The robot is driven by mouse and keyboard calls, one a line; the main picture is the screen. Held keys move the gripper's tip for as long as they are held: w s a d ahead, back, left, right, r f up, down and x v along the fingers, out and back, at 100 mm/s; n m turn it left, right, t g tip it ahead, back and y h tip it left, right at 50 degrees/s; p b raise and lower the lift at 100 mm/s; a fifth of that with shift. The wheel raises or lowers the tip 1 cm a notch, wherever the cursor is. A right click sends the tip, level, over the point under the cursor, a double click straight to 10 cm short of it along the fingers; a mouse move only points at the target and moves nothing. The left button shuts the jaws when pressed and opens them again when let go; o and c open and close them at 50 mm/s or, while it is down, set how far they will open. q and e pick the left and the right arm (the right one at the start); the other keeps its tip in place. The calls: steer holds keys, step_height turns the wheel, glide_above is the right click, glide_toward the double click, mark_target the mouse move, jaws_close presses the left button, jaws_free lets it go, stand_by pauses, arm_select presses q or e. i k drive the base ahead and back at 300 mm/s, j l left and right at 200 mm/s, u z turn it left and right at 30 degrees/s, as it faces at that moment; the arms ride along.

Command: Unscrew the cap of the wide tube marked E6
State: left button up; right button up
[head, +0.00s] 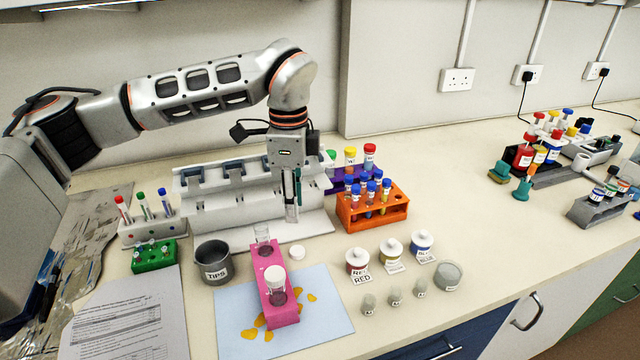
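A pink rack (285,314) stands on a pale blue mat and holds two wide clear tubes. The rear tube (262,234) has no cap on it. The front tube (276,293) wears a white cap (274,274). No E6 marking is legible on either tube. A loose white cap (297,252) lies on the bench just right of the rack. My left gripper (292,215) points down behind and above the loose cap, apart from both tubes. Its fingers overlap from this side, so their opening is unclear. My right gripper is not in view.
A grey TIPS cup (213,270) stands left of the rack. An orange tube rack (372,222) is behind right. Several small jars and vials, including the RED jar (357,262), stand to the right. A white pipette stand (215,212) is behind. The right bench middle is clear.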

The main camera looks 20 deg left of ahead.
mark_target(278, 297)
steer(key=k+l, duration=0.85)
